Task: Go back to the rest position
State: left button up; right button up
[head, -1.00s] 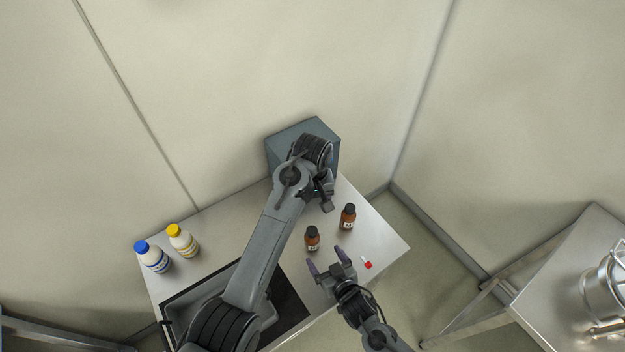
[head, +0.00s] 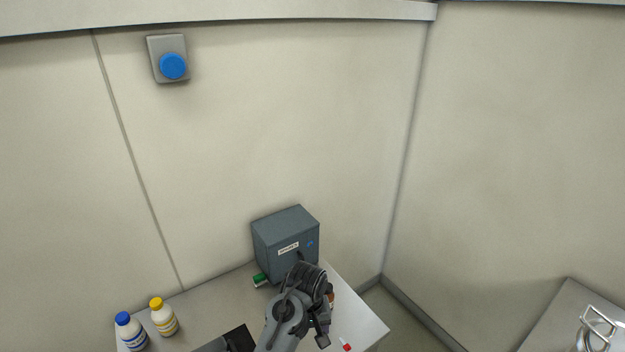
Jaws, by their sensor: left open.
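My left arm comes up from the bottom edge in the head view, over the bench (head: 220,305). Its left gripper (head: 322,338) hangs at the arm's end, low in the picture, with nothing seen in it. The jaws are small and partly hidden by the wrist, and they are open. My right gripper is out of the picture.
A grey box (head: 278,243) stands on the bench against the wall, a green-capped item (head: 259,280) beside it. A brown bottle (head: 331,294) is partly behind my arm. White bottles have blue (head: 123,318) and yellow (head: 156,303) caps. A red-tipped item (head: 346,347) lies at right.

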pick_arm(q)
jog(key=s+a+f+t, duration=0.2)
jog(key=s+a+f, duration=0.9)
jog(key=s+a, duration=0.25)
jog(key=s+a+r+m, duration=0.15)
jog(key=s+a, duration=0.35)
jog(key=s, duration=0.5)
jog(key=s+a+r+m+t, duration=0.1)
jog(key=s+a+r+m, duration=0.2)
jog(key=s, duration=0.5)
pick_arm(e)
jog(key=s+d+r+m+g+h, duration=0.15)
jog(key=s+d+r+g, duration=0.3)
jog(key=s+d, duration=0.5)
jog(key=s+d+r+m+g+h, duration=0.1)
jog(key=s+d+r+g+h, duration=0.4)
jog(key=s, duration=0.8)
pick_arm(q)
notch_tip(320, 180, up, 21)
jog(key=p, duration=1.9)
jog(key=shift+a+f+n+t, duration=0.15)
jog(key=shift+n+t, duration=0.15)
jog(key=shift+n, duration=0.05)
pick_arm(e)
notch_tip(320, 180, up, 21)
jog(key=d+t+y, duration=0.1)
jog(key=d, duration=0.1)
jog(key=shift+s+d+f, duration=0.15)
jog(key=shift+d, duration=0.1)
